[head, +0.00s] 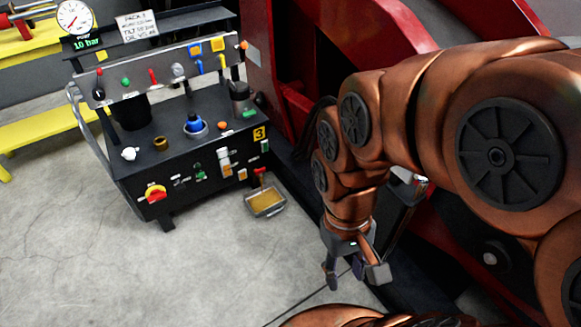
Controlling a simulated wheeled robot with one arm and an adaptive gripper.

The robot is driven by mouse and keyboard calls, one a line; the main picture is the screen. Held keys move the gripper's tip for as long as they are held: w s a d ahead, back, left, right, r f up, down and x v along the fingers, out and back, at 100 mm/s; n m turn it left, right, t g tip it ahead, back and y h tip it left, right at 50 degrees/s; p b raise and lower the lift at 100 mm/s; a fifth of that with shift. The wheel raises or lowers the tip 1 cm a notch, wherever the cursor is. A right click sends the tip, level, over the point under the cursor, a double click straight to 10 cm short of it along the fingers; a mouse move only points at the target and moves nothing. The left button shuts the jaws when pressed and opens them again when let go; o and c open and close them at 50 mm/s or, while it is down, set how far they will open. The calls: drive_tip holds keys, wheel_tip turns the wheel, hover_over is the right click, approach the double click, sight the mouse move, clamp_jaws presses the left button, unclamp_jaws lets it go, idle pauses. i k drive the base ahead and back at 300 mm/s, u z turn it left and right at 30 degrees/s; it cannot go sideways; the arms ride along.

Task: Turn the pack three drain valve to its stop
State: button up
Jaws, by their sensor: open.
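Pack three is a black power pack (190,150) at the left of the head view, with a yellow "3" label (259,133) on its front right corner. A small red handle (260,172), which looks like the drain valve, sits low at that corner. It is small in the view, so its exact angle is hard to tell. A grey drip tray (283,207) with amber liquid stands on the floor below it. My gripper (354,281) is open and empty, pointing down, to the right of the tray and nearer to me, apart from the valve.
A large red machine frame (395,25) rises behind and right of my arm. A yellow rail (40,130) and a gauge (74,17) are at the left. The concrete floor (190,275) in front is clear.

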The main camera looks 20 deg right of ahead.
sight(260, 172)
drive_tip(key=u, duration=0.1)
drive_tip(key=i, duration=1.25)
drive_tip(key=u, duration=0.5)
